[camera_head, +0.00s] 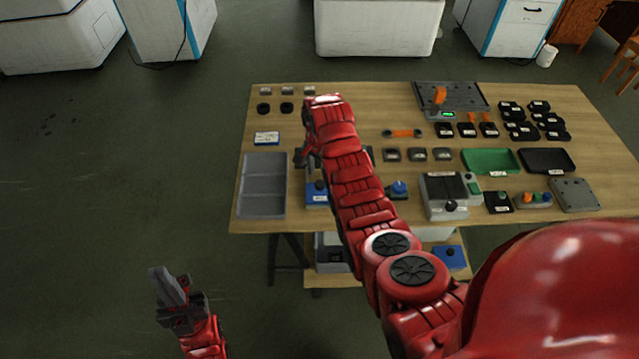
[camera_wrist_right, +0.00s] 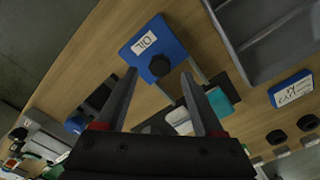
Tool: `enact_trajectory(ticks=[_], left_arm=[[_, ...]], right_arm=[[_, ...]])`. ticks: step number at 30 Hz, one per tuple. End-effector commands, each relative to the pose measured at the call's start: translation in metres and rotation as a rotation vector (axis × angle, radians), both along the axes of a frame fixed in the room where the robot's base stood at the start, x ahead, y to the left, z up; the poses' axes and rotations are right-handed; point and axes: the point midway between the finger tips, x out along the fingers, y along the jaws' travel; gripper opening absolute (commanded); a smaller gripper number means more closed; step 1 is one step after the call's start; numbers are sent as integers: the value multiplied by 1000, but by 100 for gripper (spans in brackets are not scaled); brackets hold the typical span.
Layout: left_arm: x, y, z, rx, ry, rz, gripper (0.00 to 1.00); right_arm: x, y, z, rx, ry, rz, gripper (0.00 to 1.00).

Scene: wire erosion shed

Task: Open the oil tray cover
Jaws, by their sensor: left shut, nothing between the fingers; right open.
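The oil tray cover (camera_wrist_right: 172,38) is a blue lid with a white OIL label and a black round knob (camera_wrist_right: 160,65). In the head view the blue cover (camera_head: 316,198) is near the table's front edge, partly hidden by my right arm. My right gripper (camera_wrist_right: 158,76) is open and empty. In the wrist view its fingertips lie to either side of the knob, but I cannot tell how far above it they are. In the head view my right gripper (camera_head: 303,157) is partly hidden by its own arm. My left gripper (camera_head: 168,286) is shut and empty, left of the table.
A grey open tray (camera_head: 263,184) stands just left of the cover. A blue-and-white labelled box (camera_head: 267,138) lies behind that tray. A blue-knobbed part (camera_head: 398,190) and a grey device (camera_head: 449,194) stand to the right. The wooden table (camera_head: 360,101) has bare room at the back.

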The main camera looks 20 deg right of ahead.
Motion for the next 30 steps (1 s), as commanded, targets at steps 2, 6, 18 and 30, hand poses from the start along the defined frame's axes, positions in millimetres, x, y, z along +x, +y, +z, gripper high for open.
enact_trajectory(ticks=[2,6,18,30], left_arm=[[0,0,8,0,0,0,0],[0,0,10,0,1,0,0],[0,0,11,0,1,0,0],[0,0,11,0,1,0,0]], right_arm=[[-1,0,-9,0,4,0,70],[0,0,-22,0,0,0,70],[0,0,-33,0,-2,1,70],[0,0,-33,0,-2,1,8]])
